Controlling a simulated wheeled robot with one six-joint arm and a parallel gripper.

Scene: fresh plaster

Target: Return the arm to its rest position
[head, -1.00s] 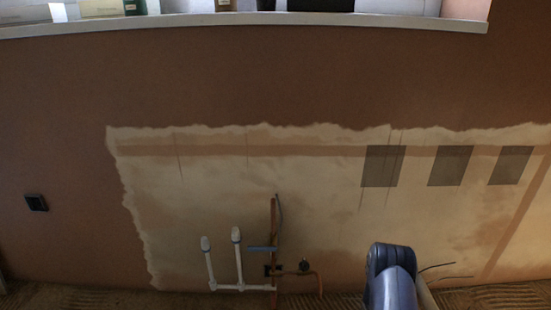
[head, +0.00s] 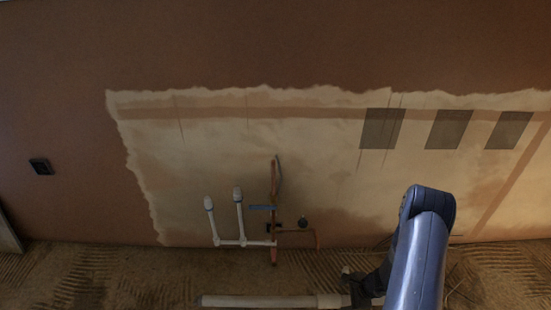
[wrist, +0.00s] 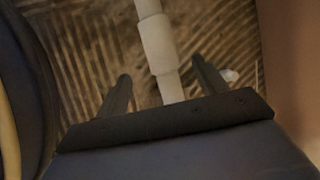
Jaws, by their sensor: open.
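My arm (head: 425,235) reaches in from the bottom right of the head view, bent at a blue-grey joint. Its dark far end is low in front of the wall, partly hidden and hard to make out. In the wrist view my gripper (wrist: 161,70) shows two dark fingers spread apart, with nothing held between them. A pale pipe with a thicker collar (wrist: 158,42) lies beyond the fingers, in line with the gap. I cannot tell how far below them it is.
A pale pipe (head: 255,301) lies on the ridged floor (head: 85,275). White upright pipes (head: 241,215) and a copper pipe (head: 274,205) stand against the wall. Grey patches (head: 382,129) and a dark socket (head: 41,167) are on the wall. The left floor looks clear.

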